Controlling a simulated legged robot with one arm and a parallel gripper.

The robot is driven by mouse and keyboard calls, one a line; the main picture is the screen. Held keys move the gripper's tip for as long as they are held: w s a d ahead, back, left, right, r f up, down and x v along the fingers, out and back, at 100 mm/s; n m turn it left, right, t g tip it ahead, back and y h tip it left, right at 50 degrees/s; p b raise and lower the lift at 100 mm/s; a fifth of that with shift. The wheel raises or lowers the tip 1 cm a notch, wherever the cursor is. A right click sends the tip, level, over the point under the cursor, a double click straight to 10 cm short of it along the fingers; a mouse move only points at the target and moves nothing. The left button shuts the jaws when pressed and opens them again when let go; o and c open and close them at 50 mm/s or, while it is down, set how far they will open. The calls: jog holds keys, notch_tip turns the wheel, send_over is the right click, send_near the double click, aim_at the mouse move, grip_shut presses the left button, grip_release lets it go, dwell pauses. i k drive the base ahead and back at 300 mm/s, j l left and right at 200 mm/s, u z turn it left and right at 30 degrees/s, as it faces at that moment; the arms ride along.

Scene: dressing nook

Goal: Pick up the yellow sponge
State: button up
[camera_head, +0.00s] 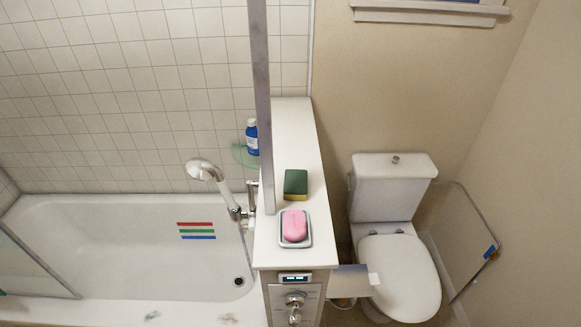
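The sponge (295,184) lies flat on the white ledge between the bathtub and the toilet. It has a dark green top, and a thin yellow side shows along its front edge. It sits just behind a soap dish and close to the vertical metal post on its left. My gripper is not in view.
A pink soap (294,226) rests in a grey dish (308,241) on the white ledge (292,130). A metal post (262,100) rises at the ledge's left side. A shower head (202,170), blue bottle (252,137), bathtub (110,235) and toilet (397,270) stand around. The ledge behind the sponge is clear.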

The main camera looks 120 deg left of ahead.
aim_at(295, 180)
jog(key=u, duration=3.75)
